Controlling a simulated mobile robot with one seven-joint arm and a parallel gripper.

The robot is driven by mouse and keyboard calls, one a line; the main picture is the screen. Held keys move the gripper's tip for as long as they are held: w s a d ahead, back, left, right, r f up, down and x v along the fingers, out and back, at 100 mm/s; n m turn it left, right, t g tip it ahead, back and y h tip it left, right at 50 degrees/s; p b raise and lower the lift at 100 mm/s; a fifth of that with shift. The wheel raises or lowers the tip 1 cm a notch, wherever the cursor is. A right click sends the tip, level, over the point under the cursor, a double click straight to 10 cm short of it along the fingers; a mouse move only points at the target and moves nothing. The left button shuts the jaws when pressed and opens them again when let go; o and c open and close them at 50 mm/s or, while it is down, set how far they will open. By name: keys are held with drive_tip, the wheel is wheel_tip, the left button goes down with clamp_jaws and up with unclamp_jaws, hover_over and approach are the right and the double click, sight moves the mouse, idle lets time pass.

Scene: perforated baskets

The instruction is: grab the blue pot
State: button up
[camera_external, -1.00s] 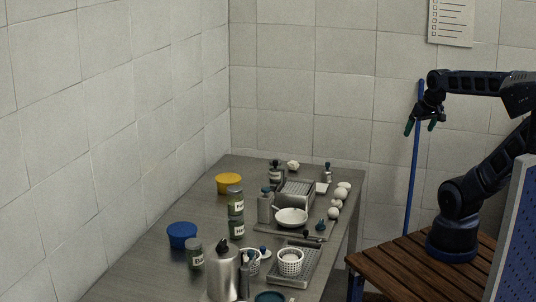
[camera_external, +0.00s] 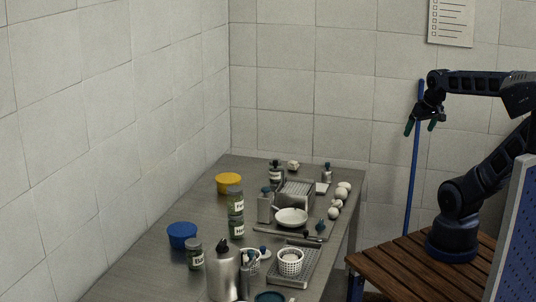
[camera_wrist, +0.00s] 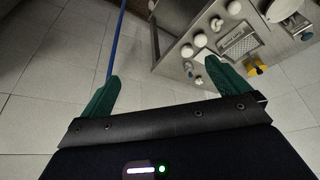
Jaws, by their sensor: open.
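A round blue pot (camera_external: 182,235) stands on the left side of the metal table in the external view, near the wall. I cannot make it out in the wrist view. My gripper (camera_external: 420,126) is in the air at the right of the external view, high above and well to the right of the table, far from the blue pot. In the wrist view its two green fingers (camera_wrist: 168,92) are spread apart with nothing between them but floor and the table's edge beyond.
The metal table (camera_external: 150,272) also carries a yellow pot (camera_external: 228,183), stacked jars (camera_external: 236,212), a metal flask (camera_external: 223,272), a white pan (camera_external: 291,217), white baskets (camera_external: 290,262) and several white balls (camera_external: 340,193). A blue pole (camera_external: 413,180) stands behind my gripper.

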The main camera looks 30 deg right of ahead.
drive_tip(key=w+a+r+n+g+y, duration=0.1)
drive_tip(key=w+a+r, duration=0.3)
drive_tip(key=w+a, duration=0.45)
drive_tip(key=w+a+r+n, duration=0.1)
drive_tip(key=w+a+r, duration=0.3)
drive_tip(key=w, duration=0.7)
drive_tip(key=w+a+f+n, duration=0.1)
drive_tip(key=w+a, duration=0.3)
drive_tip(key=a, duration=0.4)
drive_tip(key=w+a+f+g, duration=0.15)
drive_tip(key=w+a, duration=0.25)
drive_tip(key=a, duration=0.4)
drive_tip(key=w+a+f+n, duration=0.15)
drive_tip(key=w+a, duration=0.25)
drive_tip(key=a, duration=0.4)
drive_tip(key=n, duration=0.2)
approach(182, 228)
drive_tip(key=shift+w+d+g, duration=0.1)
drive_tip(key=shift+w+g, duration=0.35)
drive_tip(key=shift+w, duration=0.05)
drive_tip(key=shift+s+a+f, duration=0.25)
drive_tip(key=shift+a+f, duration=0.05)
drive_tip(key=shift+f, duration=0.2)
drive_tip(key=f, duration=0.7)
drive_tip(key=w+f, duration=0.1)
drive_tip(key=f, duration=0.2)
drive_tip(key=shift+w+a+f, duration=0.1)
drive_tip(key=shift+a+f, duration=0.05)
drive_tip(key=shift+a, duration=0.2)
drive_tip(key=c, duration=0.6)
